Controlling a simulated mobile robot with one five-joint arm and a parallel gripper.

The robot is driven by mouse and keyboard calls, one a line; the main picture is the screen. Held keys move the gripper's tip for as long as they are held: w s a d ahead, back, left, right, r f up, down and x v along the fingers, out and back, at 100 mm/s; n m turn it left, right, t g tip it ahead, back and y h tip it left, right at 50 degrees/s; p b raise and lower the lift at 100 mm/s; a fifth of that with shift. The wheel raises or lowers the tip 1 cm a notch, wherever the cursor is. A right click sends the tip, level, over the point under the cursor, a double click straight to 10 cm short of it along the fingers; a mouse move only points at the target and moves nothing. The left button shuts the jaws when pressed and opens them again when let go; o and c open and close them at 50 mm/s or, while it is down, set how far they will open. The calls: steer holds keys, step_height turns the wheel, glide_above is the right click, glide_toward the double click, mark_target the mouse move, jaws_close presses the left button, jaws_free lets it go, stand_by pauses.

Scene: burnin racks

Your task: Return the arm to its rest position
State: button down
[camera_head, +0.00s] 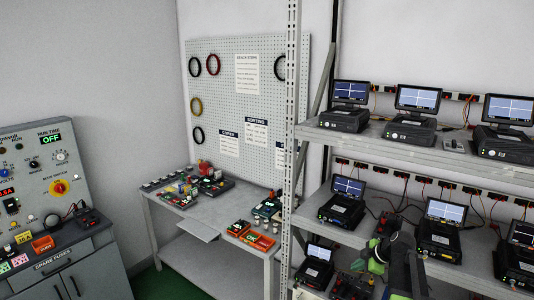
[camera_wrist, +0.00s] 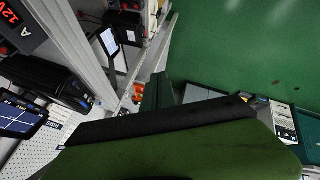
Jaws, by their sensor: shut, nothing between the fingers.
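My arm (camera_head: 404,262) is folded up in front of the right-hand rack, at the lower right of the head view. It is dark with green parts. My gripper (camera_head: 376,263) shows there as a small green end, in front of the lower shelves. In the wrist view, a large green and black part of mine fills the bottom and hides much of what lies beyond. My gripper is shut and holds nothing. I cannot tell from the pictures whether it touches the rack.
The rack's middle shelf (camera_head: 457,268) and upper shelf (camera_head: 350,137) carry several black units with screens. A workbench (camera_head: 208,212) with tools stands before a pegboard (camera_head: 225,110). A control console (camera_head: 38,165) stands at the left.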

steer(key=s+a+f+m+g+b, duration=0.1)
steer(key=s+a+f+b, duration=0.25)
steer(key=a, duration=0.45)
steer(key=s+a+f+m+g+b, duration=0.1)
steer(key=s+a+f+g+b, duration=0.1)
steer(key=a+f, duration=0.45)
steer(key=s+a+f+g+b, duration=0.1)
steer(key=s+a+f+b, duration=0.15)
steer(key=a, duration=0.75)
steer(key=s+d+f+m+g+h, duration=0.1)
steer(key=s+d+m+g+h, duration=0.1)
steer(key=s+m, duration=0.6)
steer(key=m+h, duration=0.1)
steer(key=m, duration=0.3)
steer(key=shift+f+m, duration=0.15)
steer(key=shift+m, duration=0.15)
